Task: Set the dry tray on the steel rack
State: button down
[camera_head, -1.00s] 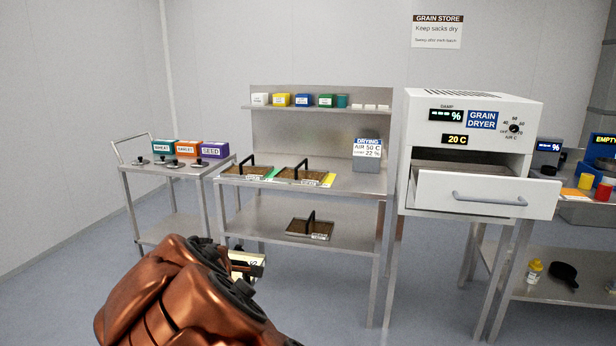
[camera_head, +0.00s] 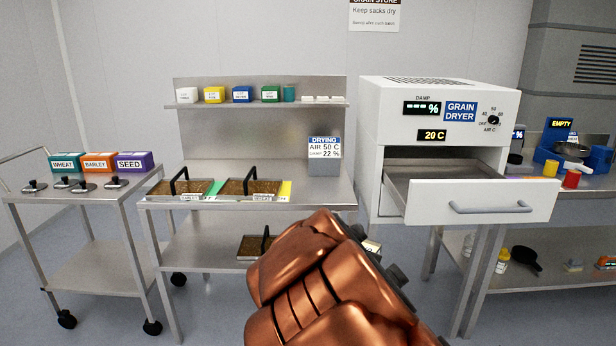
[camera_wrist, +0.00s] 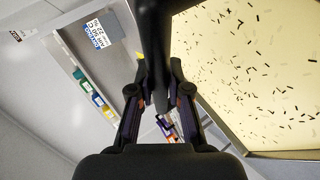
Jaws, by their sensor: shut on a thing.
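In the wrist view my gripper (camera_wrist: 159,88) is shut on a dark bar, seemingly the handle of a tray (camera_wrist: 255,70) whose pale, dark-flecked contents fill the right side. In the head view my copper-coloured arm hides the gripper and most of this tray; only a small pale labelled bit (camera_head: 372,246) shows beside the arm. The steel rack (camera_head: 285,168) stands left of the dryer. Two brown-filled trays with black handles (camera_head: 180,189) (camera_head: 250,188) sit on its main surface. Another tray (camera_head: 254,247) is on its lower shelf, partly behind my arm.
The grain dryer (camera_head: 375,125) has its drawer (camera_head: 470,203) pulled out, with no tray visible inside. A grey drying sign box (camera_head: 325,158) stands at the rack's right. A cart (camera_head: 85,210) with coloured boxes is left; a cluttered bench is right.

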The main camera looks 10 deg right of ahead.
aim_at(323, 189)
jog(key=z, duration=0.1)
jog(key=i, duration=1.05)
jog(key=u, duration=0.55)
jog(key=i, duration=0.65)
